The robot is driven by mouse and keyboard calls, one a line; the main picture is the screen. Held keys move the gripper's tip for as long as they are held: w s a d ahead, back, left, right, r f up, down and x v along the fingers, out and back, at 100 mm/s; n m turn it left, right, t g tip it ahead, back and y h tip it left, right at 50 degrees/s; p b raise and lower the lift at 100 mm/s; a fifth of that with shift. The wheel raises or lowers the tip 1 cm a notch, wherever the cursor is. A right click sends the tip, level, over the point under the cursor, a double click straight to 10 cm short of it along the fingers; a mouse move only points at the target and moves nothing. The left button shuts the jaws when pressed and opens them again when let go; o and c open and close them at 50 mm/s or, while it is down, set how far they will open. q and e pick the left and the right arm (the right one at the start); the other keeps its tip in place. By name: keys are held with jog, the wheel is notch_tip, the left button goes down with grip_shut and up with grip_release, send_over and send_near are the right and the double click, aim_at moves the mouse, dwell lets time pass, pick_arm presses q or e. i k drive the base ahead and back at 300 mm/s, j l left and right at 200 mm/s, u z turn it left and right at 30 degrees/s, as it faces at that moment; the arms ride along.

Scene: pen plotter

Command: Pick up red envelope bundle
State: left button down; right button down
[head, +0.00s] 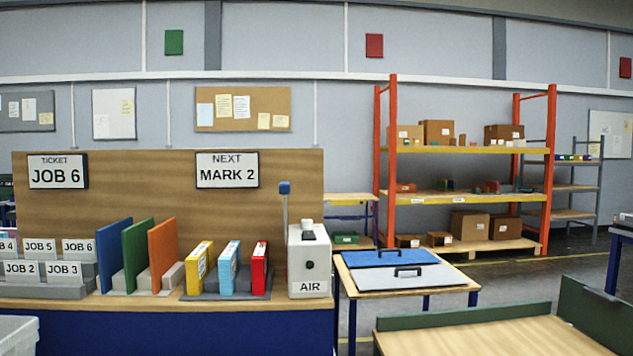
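The red envelope bundle (259,267) stands upright at the right end of a dark holder (230,296) on the wooden bench. A light blue bundle (228,268) and a yellow bundle (199,268) stand to its left in the same holder. A white box marked AIR (309,262) stands just to the right of the red bundle. Neither of my grippers shows in the head view.
Blue, green and orange panels (162,254) and JOB cards (38,247) stand left on the bench. A wooden backboard (120,200) rises behind. A low table with flat lidded cases (403,277) and a green-edged table (490,338) stand to the right.

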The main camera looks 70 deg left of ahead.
aim_at(260, 270)
jog(key=u, duration=3.55)
